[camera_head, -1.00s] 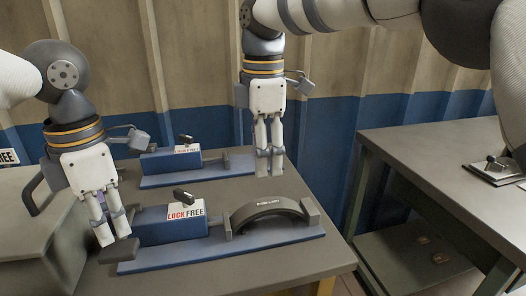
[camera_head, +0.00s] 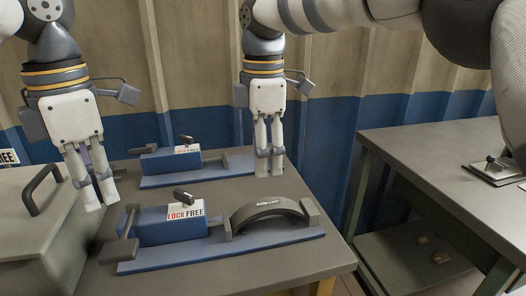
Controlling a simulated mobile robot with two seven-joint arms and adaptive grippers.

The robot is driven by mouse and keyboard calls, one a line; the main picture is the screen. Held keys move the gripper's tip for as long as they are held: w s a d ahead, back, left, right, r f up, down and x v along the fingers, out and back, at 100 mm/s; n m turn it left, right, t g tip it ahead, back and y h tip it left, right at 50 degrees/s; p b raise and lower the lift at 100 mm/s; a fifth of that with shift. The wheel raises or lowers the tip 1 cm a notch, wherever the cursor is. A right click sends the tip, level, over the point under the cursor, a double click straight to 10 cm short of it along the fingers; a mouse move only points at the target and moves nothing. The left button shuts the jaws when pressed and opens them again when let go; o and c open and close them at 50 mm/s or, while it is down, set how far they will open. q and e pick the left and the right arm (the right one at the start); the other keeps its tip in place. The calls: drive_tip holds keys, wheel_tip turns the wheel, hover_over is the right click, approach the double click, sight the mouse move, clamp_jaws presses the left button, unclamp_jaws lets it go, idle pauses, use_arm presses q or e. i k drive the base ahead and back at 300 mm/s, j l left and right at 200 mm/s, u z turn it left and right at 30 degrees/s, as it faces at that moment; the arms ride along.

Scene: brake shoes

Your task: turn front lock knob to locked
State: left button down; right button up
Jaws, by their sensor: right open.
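The front fixture has a blue block (camera_head: 165,229) with a white label reading LOCK FREE (camera_head: 186,211). Its small dark lock knob (camera_head: 183,194) sits on top, beside the label, with its bar turned slantwise. A curved dark brake shoe (camera_head: 268,208) stands between upright grey stops on the same blue base. My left gripper (camera_head: 99,203) hangs fingers down, left of the block and apart from the knob; its finger gap is unclear. My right gripper (camera_head: 269,172) is open, pointing down behind the brake shoe, with nothing seen between its fingers.
A similar rear fixture (camera_head: 170,162) with its own knob (camera_head: 185,140) stands behind. A dark bar handle (camera_head: 120,246) sticks out at the front fixture's left end. A grey box with a handle (camera_head: 42,189) stands at left. Another table (camera_head: 440,150) is at right, across a gap.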

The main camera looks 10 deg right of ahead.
sight(187, 199)
drive_tip(key=k, duration=1)
